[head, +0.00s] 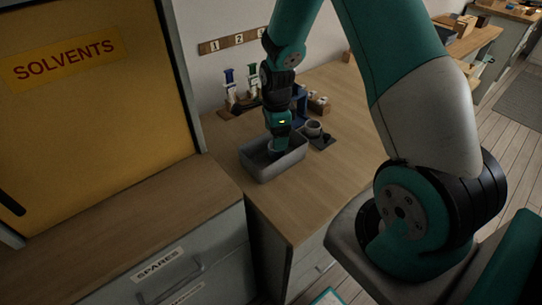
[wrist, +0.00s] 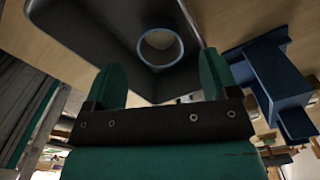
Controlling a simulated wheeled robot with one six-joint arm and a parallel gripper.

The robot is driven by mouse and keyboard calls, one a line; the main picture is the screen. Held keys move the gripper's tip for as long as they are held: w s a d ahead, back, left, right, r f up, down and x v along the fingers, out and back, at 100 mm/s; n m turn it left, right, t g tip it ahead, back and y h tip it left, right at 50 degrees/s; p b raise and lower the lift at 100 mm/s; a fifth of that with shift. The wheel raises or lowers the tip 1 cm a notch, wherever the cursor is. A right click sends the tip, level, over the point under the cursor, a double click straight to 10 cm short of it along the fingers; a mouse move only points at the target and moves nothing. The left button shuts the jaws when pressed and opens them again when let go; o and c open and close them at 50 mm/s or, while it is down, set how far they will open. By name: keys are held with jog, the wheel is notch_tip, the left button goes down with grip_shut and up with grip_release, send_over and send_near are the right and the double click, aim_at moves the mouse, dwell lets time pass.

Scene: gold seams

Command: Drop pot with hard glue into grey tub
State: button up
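The grey tub (head: 262,176) stands on the wooden bench, and its inside fills much of the upper wrist view (wrist: 85,30). A small round pot with a pale rim (wrist: 160,66) is inside the tub. My gripper (wrist: 160,76) is over the tub with its two green fingers spread. The pot shows between and beyond the fingers, with a gap on each side. In the head view my gripper (head: 277,148) reaches down into the tub and largely hides what is inside. The glue in the pot cannot be made out.
Another grey pot (head: 313,128) stands on a dark mat right of the tub. A blue stand (wrist: 275,75) is close beside the tub. Bottles with blue and green tops (head: 252,78) stand behind. A yellow solvents cabinet (head: 80,90) rises at left.

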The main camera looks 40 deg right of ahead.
notch_tip(320, 180, up, 18)
jog(key=shift+f+b, duration=0.25)
jog(key=shift+b, duration=0.15)
dwell(0.4)
jog(key=s+a+r+n+y, duration=0.2)
jog(key=s+a+n, duration=0.9)
jog(key=n, duration=0.4)
jog(key=s+a+r+n+y, duration=0.2)
jog(key=s+a+r+n, duration=0.1)
jog(key=s+a+n, duration=0.8)
jog(key=n, duration=0.3)
jog(key=shift+a+r+n, duration=0.2)
jog(key=shift+n, duration=0.2)
